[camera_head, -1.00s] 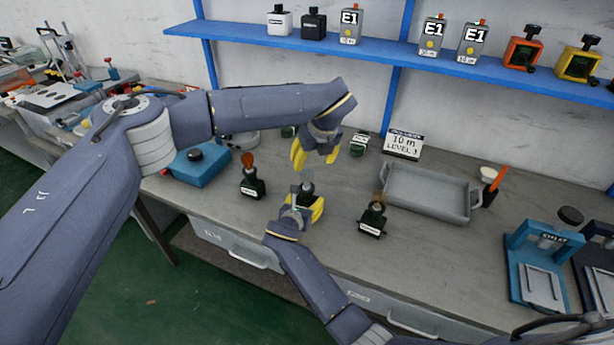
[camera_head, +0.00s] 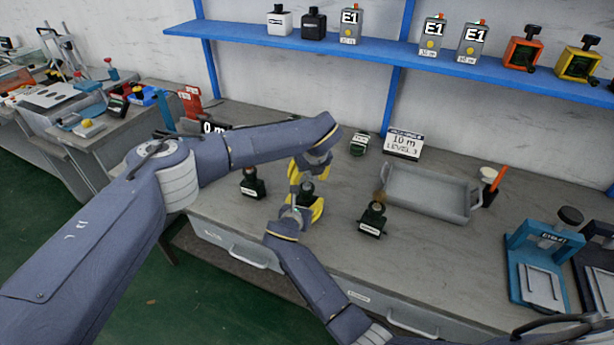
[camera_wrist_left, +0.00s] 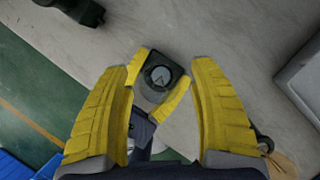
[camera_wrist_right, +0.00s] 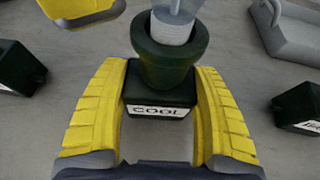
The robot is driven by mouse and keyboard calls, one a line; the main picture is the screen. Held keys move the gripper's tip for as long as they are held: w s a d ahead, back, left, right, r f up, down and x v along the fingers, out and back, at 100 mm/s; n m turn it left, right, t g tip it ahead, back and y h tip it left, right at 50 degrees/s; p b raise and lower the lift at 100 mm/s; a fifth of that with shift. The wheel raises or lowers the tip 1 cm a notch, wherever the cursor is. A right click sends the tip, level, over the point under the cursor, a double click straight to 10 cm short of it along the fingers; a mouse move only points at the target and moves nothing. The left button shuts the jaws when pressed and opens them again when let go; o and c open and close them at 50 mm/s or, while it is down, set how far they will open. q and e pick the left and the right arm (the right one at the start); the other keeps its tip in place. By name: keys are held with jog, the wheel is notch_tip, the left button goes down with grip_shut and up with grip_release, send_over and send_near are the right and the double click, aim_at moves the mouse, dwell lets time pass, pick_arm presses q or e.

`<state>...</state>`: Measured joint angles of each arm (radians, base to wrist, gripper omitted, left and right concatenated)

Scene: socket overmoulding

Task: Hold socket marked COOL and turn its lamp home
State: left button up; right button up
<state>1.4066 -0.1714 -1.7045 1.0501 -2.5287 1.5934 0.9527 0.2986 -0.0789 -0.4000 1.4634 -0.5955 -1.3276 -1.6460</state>
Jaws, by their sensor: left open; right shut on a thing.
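The dark socket marked COOL (camera_wrist_right: 160,108) stands upright on the bench between the yellow fingers of my right gripper (camera_wrist_right: 160,115), which is shut on its base. Its clear lamp (camera_wrist_right: 172,25) sits upright in the round collar; the top of the lamp is out of that view. My left gripper (camera_head: 309,166) is open above the socket (camera_head: 307,190). In the left wrist view the lamp (camera_wrist_left: 160,76) shows from above, between and beyond the open fingertips (camera_wrist_left: 163,68), and none of it is gripped.
A third socket with a brownish lamp (camera_head: 372,218) stands to the right. A grey tray (camera_head: 432,205) and a sign reading 10 m (camera_head: 403,145) are behind it. Bench between is clear.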

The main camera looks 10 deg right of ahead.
pick_arm(q)
grip_shut()
dwell(0.5)
jog(key=shift+m, duration=0.3)
jog(key=m+h, duration=0.2)
jog(key=m, duration=0.3)
jog(key=m+g+h, duration=0.1)
jog(key=m, duration=0.2)
jog(key=m+g+h, duration=0.1)
jog(key=m, duration=0.2)
jog(key=shift+w+r+m, duration=0.1)
jog(key=shift+m, duration=0.3)
jog(key=m+g, duration=0.1)
jog(key=m, duration=0.2)
jog(key=m+g+h, duration=0.1)
jog(key=m, duration=0.3)
jog(key=shift+r+g, duration=0.1)
jog(key=shift+g, duration=0.2)
jog(key=shift+w+m+g, duration=0.1)
jog(key=shift+m+g, duration=0.9)
jog(key=shift+m, duration=2)
